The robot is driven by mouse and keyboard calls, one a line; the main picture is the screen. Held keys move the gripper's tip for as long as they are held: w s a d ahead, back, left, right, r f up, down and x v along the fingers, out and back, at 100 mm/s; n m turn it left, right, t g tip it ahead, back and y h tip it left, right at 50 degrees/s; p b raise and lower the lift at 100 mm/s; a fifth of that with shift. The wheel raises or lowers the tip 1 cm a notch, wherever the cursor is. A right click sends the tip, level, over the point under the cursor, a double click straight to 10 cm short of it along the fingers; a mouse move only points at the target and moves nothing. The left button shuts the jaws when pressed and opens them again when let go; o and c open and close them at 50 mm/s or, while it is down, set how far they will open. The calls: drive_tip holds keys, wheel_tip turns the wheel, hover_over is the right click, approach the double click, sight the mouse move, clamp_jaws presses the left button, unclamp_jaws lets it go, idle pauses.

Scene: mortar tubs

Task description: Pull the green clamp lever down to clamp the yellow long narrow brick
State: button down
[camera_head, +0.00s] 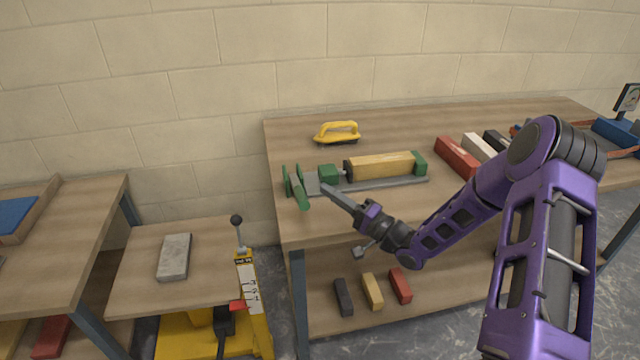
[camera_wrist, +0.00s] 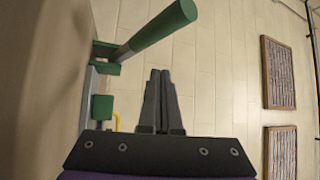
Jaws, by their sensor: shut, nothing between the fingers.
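The yellow long narrow brick (camera_head: 382,167) lies in the clamp on the workbench, between a black pad at its left and a green end block (camera_head: 419,162) at its right. The green clamp lever (camera_head: 299,190) is at the clamp's left end and slants down toward the bench's front edge. In the wrist view the lever (camera_wrist: 160,27) sticks out from its green bracket (camera_wrist: 105,58), beyond my fingertips and apart from them. My gripper (camera_head: 328,190) is beside the lever, to its right; its fingers (camera_wrist: 160,75) are shut together and empty.
A yellow-handled float (camera_head: 338,132) stands behind the clamp. Red (camera_head: 457,156), white and black bricks lie to the right. Several bricks lie on the shelf below.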

drive_tip(key=shift+s+d+f, duration=0.15)
drive_tip(key=shift+d+f, duration=1.35)
